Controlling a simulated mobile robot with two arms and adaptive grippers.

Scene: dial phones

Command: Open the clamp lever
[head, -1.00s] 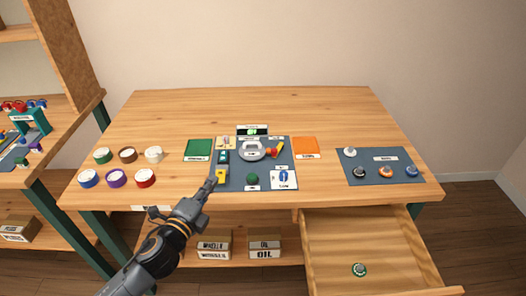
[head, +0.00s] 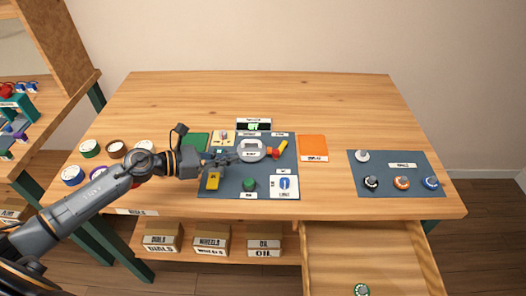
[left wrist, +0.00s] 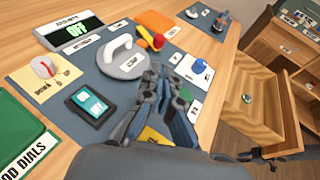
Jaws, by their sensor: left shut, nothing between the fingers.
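A lever with a yellow handle and red base (head: 280,147) stands at the right back of the grey mat (head: 228,185); it also shows in the left wrist view (left wrist: 151,39). Left of it a white handle stands on a round grey disc (head: 252,150), also in the left wrist view (left wrist: 120,58). I cannot read which part is labelled clamp. My left gripper (head: 236,158) is shut and empty, pointing right over the mat, its tips close to the disc's left side. Contact cannot be told. The gripper also shows in the left wrist view (left wrist: 165,88). My right gripper is not in view.
Also on the mat are a yellow part (head: 213,181), a green knob (head: 249,184) and a blue switch (head: 284,184). A display reading OFF (left wrist: 78,30) stands behind. Another mat with knobs (head: 395,172) lies right. An open drawer (head: 365,260) juts out in front.

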